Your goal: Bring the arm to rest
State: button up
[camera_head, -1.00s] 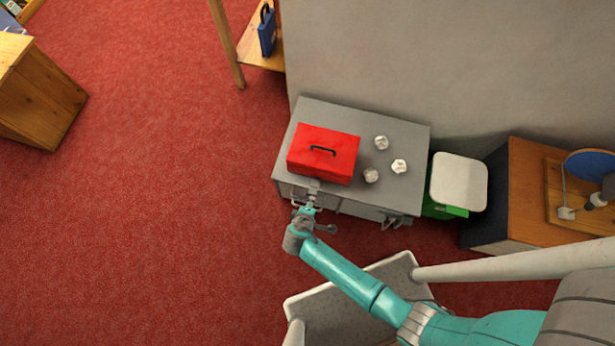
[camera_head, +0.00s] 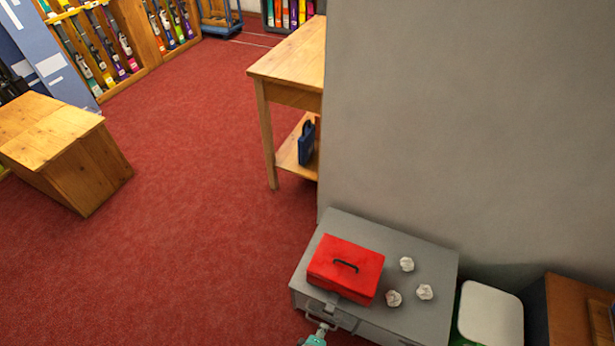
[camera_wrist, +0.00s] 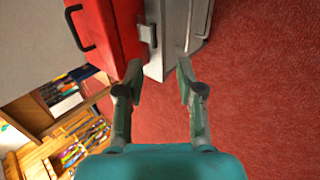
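My gripper (camera_wrist: 159,70) is open in the wrist view, its two fingers apart with nothing between them. Only a small part of my gripper end shows at the bottom edge of the head view, just in front of the grey metal chest (camera_head: 440,270). The chest's front and a latch (camera_wrist: 148,35) show beyond the fingertips in the wrist view. Whether the gripper touches the chest, I cannot tell. The rest of my arm is out of the head view.
A wooden table (camera_head: 290,65) is behind. Red carpet (camera_head: 200,200) lies open to the left.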

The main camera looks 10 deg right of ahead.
jog(key=s+d+r+m+t+y, duration=0.1)
jog(key=s+d+r+m+y, duration=0.2)
jog(key=s, duration=0.4)
jog(key=s+d+r+m+t+y, duration=0.1)
jog(key=s+d+r+y, duration=0.1)
jog(key=s+d+r, duration=0.4)
jog(key=s+r+m+t, duration=0.3)
jog(key=s+r, duration=0.1)
jog(key=r, duration=1)
jog(key=s+r+m+t, duration=0.3)
jog(key=s+r, duration=0.1)
jog(key=r, duration=0.9)
jog(key=shift+s+d+r+m+t, duration=0.2)
jog(key=shift+r+m+t, duration=0.1)
jog(key=shift+r+m, duration=0.1)
